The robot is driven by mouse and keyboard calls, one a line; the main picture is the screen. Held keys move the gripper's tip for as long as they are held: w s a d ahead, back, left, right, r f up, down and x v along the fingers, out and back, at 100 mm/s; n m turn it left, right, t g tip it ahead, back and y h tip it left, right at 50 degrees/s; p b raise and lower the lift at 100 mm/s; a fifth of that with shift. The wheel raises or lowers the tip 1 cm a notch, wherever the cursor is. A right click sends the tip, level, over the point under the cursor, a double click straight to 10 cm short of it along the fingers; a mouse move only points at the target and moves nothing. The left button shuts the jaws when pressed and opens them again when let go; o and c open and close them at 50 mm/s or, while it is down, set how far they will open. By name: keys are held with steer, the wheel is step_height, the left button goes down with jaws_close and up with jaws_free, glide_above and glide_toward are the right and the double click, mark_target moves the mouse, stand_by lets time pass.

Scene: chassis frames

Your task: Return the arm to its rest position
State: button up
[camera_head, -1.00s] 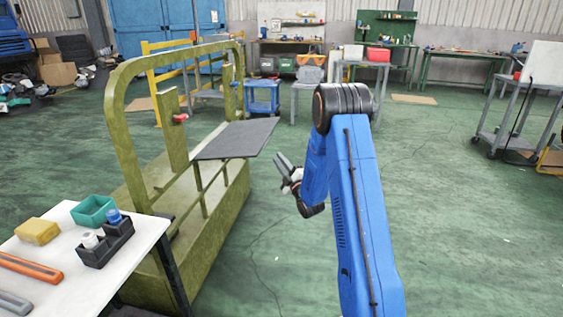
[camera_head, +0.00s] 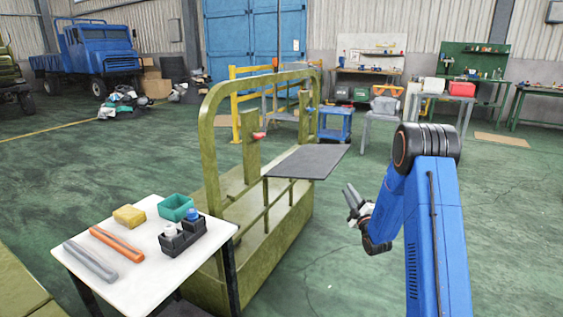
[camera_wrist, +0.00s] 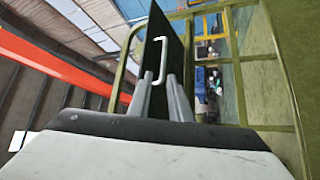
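My blue arm stands at the right in the head view, with its black elbow joint raised. My gripper (camera_head: 353,197) hangs below and left of the elbow, in the air over the green floor. In the head view, a dark flat plate (camera_head: 308,161) on the olive frame lies up and left of the gripper.
The olive chassis frame (camera_head: 212,150) stands left of my arm. A white table (camera_head: 140,262) at lower left holds a yellow block, a green bin, a black holder and tools. A blue cart (camera_head: 334,126) and workbenches stand farther back. Open floor lies around and right of my arm.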

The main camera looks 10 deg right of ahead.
steer(key=s+a+r+m+g+h, duration=0.2)
steer(key=s+a+r+m+g, duration=0.15)
steer(key=r, duration=0.55)
steer(key=s+a+r+m+g+h, duration=0.1)
steer(key=s+r+m+g, duration=0.15)
steer(key=s, duration=0.35)
steer(key=s+a+r+m+g, duration=0.2)
steer(key=s+r, duration=0.1)
steer(key=s, duration=0.4)
steer(key=s+a+f+m+g, duration=0.1)
steer(key=s+a+m+g, duration=0.1)
steer(key=s, duration=1.2)
steer(key=s+a+f+m+g, duration=0.1)
steer(key=s+a+m+g, duration=0.1)
steer(key=s, duration=1.3)
steer(key=s+a+f+m+g, duration=0.1)
steer(key=s+a+m+g, duration=0.2)
steer(key=s, duration=1.1)
steer(key=shift+s+a+f+g+y, duration=0.25)
steer(key=shift+g+y, duration=0.15)
steer(key=shift+g, duration=0.4)
